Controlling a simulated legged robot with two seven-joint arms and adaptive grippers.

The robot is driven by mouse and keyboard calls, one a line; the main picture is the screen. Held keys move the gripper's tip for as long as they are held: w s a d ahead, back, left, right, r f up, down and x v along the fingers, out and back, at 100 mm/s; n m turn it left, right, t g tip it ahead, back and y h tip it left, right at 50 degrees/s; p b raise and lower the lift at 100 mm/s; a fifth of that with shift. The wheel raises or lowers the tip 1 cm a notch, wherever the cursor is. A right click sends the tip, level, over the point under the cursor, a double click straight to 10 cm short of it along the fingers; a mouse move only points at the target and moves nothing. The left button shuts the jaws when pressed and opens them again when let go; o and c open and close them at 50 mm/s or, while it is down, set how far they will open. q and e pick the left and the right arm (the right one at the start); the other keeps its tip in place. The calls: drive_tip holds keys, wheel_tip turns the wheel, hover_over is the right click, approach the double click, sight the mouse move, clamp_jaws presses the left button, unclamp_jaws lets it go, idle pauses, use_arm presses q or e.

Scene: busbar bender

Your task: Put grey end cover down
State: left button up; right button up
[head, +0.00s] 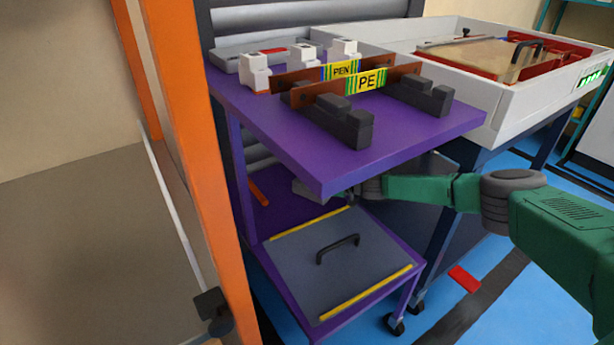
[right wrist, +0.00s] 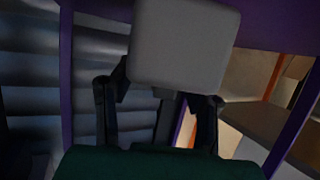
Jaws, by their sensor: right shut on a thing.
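My right gripper (head: 352,196) reaches in under the purple cart's upper shelf, above its lower shelf. In the right wrist view it (right wrist: 160,92) is shut on a light grey block with rounded corners, which I take as the grey end cover (right wrist: 185,45). The cover also shows in the head view (head: 310,190) as a small grey piece at the gripper's left, in shadow and partly hidden by the upper shelf. It looks held clear of the lower shelf, but the gap is hard to judge. My left gripper is not clearly in view.
The lower shelf (head: 390,245) carries a grey panel (head: 300,265) with a black handle and yellow strips. The upper shelf (head: 375,170) carries PEN and PE busbars (head: 372,82), black blocks and white insulators. An orange post (head: 195,150) stands left. A white tray (head: 490,105) is at right.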

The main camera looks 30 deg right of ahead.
drive_tip(key=shift+d+f, duration=0.35)
drive_tip(key=shift+f, duration=0.05)
drive_tip(key=shift+a, duration=0.25)
drive_tip(key=shift+d+f, duration=0.15)
drive_tip(key=shift+f, duration=0.25)
